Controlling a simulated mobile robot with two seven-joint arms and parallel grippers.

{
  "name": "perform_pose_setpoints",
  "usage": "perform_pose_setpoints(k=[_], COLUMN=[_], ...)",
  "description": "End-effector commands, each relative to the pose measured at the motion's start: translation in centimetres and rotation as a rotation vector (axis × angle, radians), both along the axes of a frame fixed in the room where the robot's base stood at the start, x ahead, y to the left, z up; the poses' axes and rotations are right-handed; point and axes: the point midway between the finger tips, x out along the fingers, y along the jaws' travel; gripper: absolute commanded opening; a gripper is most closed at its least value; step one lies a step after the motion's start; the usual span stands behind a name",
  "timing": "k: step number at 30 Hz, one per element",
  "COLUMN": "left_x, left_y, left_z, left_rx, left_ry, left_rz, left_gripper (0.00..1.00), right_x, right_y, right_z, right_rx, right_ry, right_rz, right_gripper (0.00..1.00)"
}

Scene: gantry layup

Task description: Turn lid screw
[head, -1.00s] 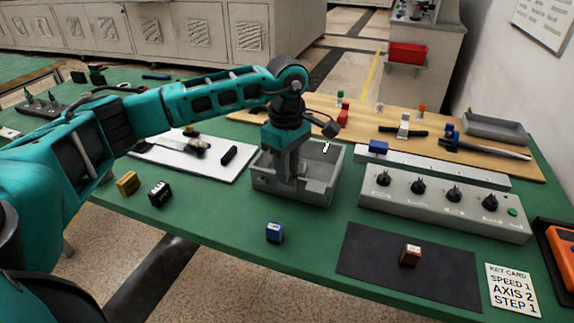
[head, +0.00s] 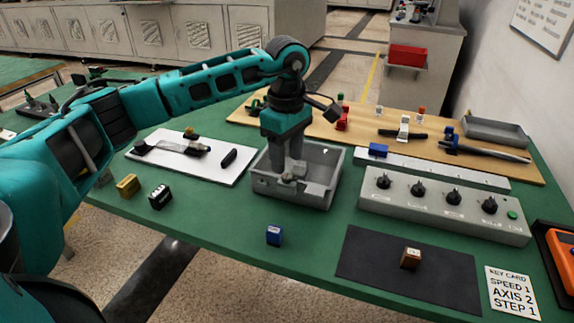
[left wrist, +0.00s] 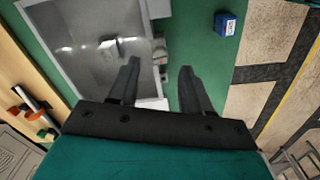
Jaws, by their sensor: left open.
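The grey open-topped box (head: 325,185) stands on the green table, and its inside also shows in the left wrist view (left wrist: 75,25). My left gripper (head: 290,177) points down over the box's near side. In the left wrist view its two dark fingers (left wrist: 160,68) are apart. A small pale grey fitting (left wrist: 159,52) at the box's edge shows between and beyond the fingertips; I cannot tell whether it is the lid screw or whether the fingers touch it. A small grey block (left wrist: 107,48) is inside the box. My right gripper is in neither view.
A blue block (head: 274,235) stands in front of the box. A grey panel with dark knobs (head: 445,205) is to the right, and a white board with tools (head: 215,175) to the left. A wooden board with parts (head: 370,135) lies behind. A dark mat (head: 380,255) holds a brown block (head: 411,258).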

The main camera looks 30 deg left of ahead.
Motion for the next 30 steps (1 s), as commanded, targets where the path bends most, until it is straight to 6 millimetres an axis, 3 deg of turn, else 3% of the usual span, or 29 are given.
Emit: perform_pose_setpoints(k=[6, 12, 18, 30], left_x=[0.1, 0.0, 0.0, 0.0], left_y=[0.0, 0.0, 0.0, 0.0], left_z=[5.2, 8.1, 9.1, 9.1], left_rx=[0.0, 0.0, 0.0, 0.0], left_ry=[-0.005, -0.003, -0.001, -0.001], left_rz=[-0.001, -0.001, -0.001, -0.001], left_gripper=[0.49, 0.49, 0.49, 0.49], right_x=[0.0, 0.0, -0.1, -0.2], right_y=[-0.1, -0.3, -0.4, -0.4], right_z=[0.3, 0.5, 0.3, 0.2], right_rx=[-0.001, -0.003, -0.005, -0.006], right_ry=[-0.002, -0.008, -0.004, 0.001], right_rz=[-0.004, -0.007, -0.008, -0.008], right_gripper=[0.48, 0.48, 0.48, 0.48])
